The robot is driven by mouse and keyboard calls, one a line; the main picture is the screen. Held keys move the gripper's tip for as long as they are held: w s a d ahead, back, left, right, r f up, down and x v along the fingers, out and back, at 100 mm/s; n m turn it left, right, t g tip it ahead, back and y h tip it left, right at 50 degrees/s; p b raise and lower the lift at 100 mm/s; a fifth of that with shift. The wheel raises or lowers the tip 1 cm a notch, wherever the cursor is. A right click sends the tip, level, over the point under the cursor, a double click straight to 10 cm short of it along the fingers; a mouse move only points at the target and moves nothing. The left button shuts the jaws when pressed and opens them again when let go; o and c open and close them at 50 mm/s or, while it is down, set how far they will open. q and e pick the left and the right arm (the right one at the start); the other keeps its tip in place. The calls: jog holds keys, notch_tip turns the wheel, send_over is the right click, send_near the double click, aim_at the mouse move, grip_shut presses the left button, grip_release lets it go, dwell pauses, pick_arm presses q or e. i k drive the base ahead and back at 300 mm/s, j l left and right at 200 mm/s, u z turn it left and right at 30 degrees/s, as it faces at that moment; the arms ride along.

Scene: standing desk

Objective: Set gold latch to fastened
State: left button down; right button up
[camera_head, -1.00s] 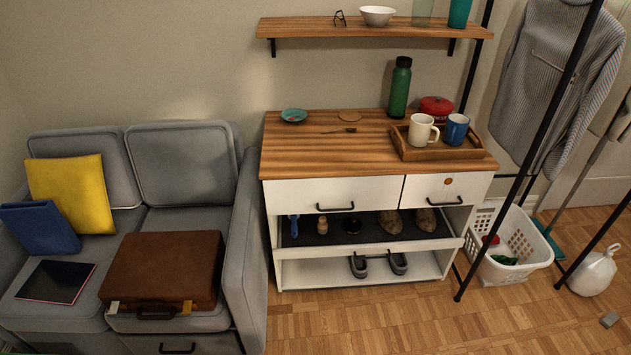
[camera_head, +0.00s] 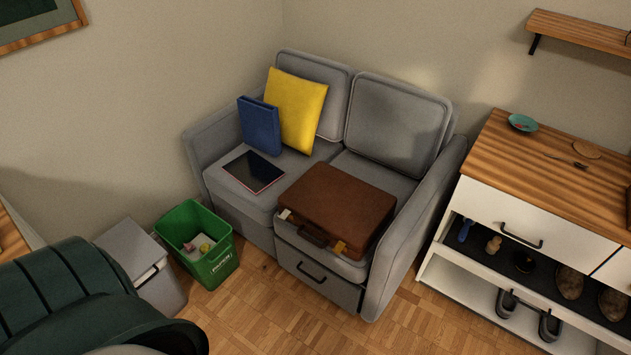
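A brown briefcase (camera_head: 339,207) lies flat and closed on the right seat of the grey sofa (camera_head: 397,128). Its dark handle (camera_head: 313,235) is on the front face. A pale latch (camera_head: 285,214) is left of the handle and a gold latch (camera_head: 340,247) is right of it. Both are too small to tell whether they are fastened. Neither of my grippers is in view.
A green bin (camera_head: 207,246) and a grey bin (camera_head: 143,268) stand left of the sofa. A dark green rounded thing fills the lower left. A white cabinet (camera_head: 538,225) stands at the right. Wood floor (camera_head: 272,310) before the sofa is clear.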

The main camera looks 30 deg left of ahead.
aim_at(340, 246)
jog(key=u, duration=1)
